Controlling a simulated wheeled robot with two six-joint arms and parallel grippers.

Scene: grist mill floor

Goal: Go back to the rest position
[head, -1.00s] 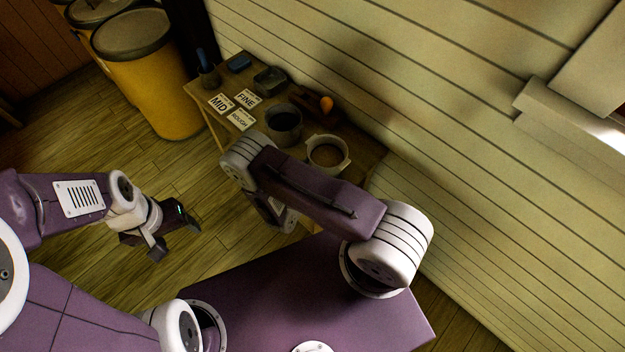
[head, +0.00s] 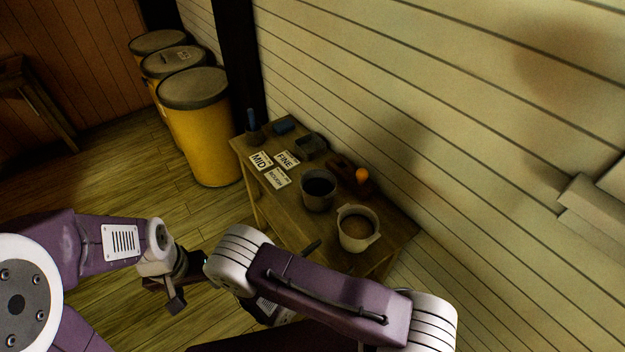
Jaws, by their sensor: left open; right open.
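My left gripper (head: 186,290) is at the lower left over the wooden floor, with dark jaws open and empty. It is apart from the table. My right arm reaches in from the lower right and folds back at its white elbow. No object shows in either hand.
A wooden table (head: 400,232) by the pale plank wall holds a dark pot (head: 319,188), a light pot of brown contents (head: 357,229), an orange-knobbed item (head: 361,177) and labelled cards (head: 286,160). Yellow barrels (head: 208,135) stand behind.

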